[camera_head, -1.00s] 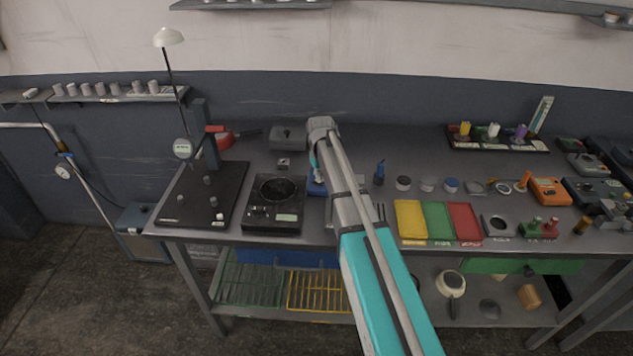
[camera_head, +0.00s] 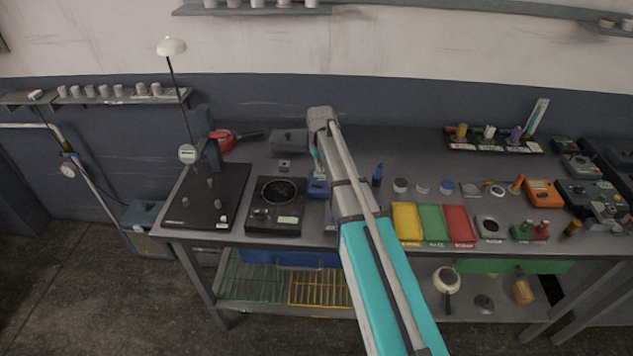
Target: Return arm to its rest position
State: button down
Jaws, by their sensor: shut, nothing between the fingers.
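My arm reaches up from the bottom of the head view, with a teal lower section and a grey section over the middle of the workbench (camera_head: 370,152). It bends at a grey joint near the back of the bench and folds down behind itself. My gripper is hidden behind the arm. A red pan (camera_head: 222,140) with a dark handle lies at the back left of the bench. A black hot plate (camera_head: 290,221) with a round burner stands left of the arm and looks empty.
A black stand base (camera_head: 180,211) with a gauge is at the left. Yellow (camera_head: 407,222), green (camera_head: 434,222) and red (camera_head: 459,222) trays lie right of the arm. An orange meter (camera_head: 543,193) is farther right. A cream pan (camera_head: 445,278) is on the lower shelf.

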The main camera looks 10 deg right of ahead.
jog(key=shift+r, duration=0.45)
jog(key=s+a+m, duration=0.1)
jog(key=s+m, duration=0.2)
jog(key=s, duration=2.3)
jog(key=c, duration=1.3)
grip_release()
jog(key=shift+c, duration=0.2)
